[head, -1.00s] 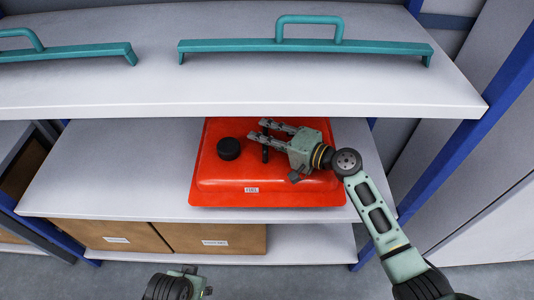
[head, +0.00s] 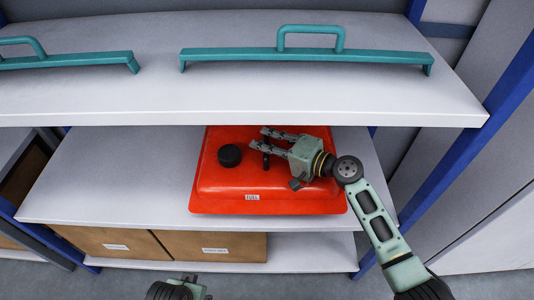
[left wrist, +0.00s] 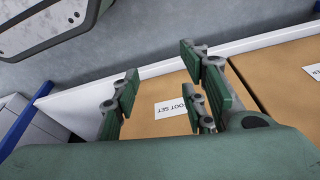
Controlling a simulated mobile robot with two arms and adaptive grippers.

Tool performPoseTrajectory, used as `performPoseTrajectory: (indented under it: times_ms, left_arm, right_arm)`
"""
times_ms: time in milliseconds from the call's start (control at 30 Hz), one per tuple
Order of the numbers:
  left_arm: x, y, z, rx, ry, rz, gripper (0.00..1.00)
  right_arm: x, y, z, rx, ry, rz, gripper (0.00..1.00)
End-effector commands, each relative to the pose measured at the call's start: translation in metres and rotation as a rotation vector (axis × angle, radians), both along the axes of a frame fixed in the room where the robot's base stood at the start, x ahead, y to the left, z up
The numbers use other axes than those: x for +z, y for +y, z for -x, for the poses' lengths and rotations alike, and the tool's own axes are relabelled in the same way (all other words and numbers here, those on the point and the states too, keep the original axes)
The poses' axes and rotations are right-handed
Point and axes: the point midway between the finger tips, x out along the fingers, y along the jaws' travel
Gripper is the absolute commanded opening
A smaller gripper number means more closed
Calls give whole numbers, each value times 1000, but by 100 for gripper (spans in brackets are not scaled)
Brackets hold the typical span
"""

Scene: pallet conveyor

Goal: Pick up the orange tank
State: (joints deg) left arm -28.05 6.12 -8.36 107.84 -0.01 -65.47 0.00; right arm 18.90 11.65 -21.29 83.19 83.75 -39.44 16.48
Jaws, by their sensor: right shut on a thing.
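The orange tank (head: 225,187) is a flat red-orange fuel tank with a black round cap (head: 229,155) and a small white label. It lies on the middle shelf in the head view. My right gripper (head: 260,147) is over the top of the tank, its fingers around a dark handle (head: 266,160) there, and it is shut on that handle. My left gripper is at the bottom edge of the head view, mostly cut off. In the left wrist view, the left gripper (left wrist: 160,95) has its fingers spread apart with nothing between them.
The upper shelf (head: 250,95) overhangs the tank's back part and carries teal handled bars (head: 310,55). Cardboard boxes (head: 210,245) stand on the lower shelf. Blue rack posts (head: 460,155) stand at the sides. The middle shelf is bare left of the tank (head: 110,185).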

Motion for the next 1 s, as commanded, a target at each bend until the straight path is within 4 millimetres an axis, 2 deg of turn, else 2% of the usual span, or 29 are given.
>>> performPoseTrajectory:
  times_ms: [200, 300, 600, 767, 1000]
  left_arm:
    - [-2, 0, 1, 0, 1, 0, 40]
    - [-17, 2, 7, -1, 16, -3, 40]
    - [-44, 2, 16, -4, 28, -3, 40]
    - [-42, 2, 14, -4, 23, -2, 40]
    - [-39, 1, 12, -4, 22, -2, 40]
  right_arm:
    - [12, 0, -1, -2, -5, -4, 0]
    - [21, 0, -1, -2, -7, -5, 0]
    - [49, -1, -2, -3, -10, -5, 0]
    - [60, -22, -12, -5, -11, -3, 0]
    - [85, -60, -31, -5, -11, -4, 0]
